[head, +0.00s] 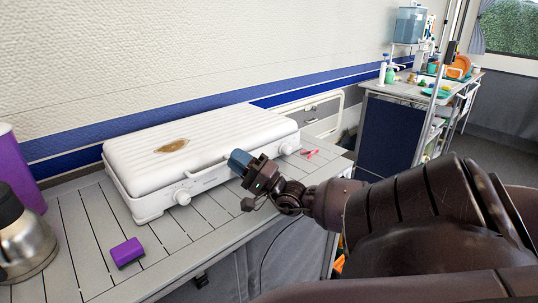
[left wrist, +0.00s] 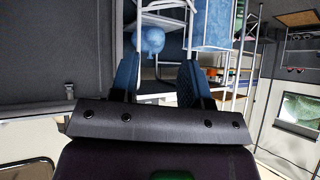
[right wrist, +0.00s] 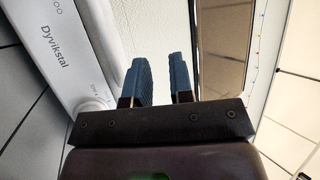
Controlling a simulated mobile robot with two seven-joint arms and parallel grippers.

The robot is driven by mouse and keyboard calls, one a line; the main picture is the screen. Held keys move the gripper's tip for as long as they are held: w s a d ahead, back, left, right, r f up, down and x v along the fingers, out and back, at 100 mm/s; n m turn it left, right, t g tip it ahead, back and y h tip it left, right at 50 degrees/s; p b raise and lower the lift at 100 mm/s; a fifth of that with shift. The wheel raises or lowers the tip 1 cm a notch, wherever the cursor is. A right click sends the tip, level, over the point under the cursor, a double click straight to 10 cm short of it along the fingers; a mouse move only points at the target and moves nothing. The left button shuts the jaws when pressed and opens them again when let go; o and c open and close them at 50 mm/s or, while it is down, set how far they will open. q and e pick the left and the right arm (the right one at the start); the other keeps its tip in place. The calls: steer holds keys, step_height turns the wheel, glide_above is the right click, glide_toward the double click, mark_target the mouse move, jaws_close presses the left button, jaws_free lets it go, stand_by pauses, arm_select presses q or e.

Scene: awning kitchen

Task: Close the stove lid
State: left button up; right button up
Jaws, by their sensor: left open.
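The white stove (head: 222,184) stands on the slatted table against the wall. Its ribbed lid (head: 215,135) lies flat over the top in the head view, down on the base, with a brown stain on it. My right gripper (head: 240,160) is at the stove's front right, near a knob; contact cannot be told. In the right wrist view its fingers (right wrist: 161,80) are apart with nothing between them, beside the stove's front (right wrist: 75,60) marked "Dyvikstal". My left gripper (left wrist: 157,80) shows only in the left wrist view, open and empty, away from the stove.
A purple sponge (head: 127,252) lies on the slatted table (head: 75,235) in front of the stove. A metal jug (head: 22,240) and a purple container (head: 22,170) stand at left. A small red item (head: 310,153) lies right of the stove. A loaded shelf (head: 400,92) stands farther back.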

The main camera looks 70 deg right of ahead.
steer(key=s, duration=0.8)
steer(key=shift+s+a+p, duration=0.2)
steer(key=shift+a+p, duration=0.05)
steer(key=shift+p, duration=0.2)
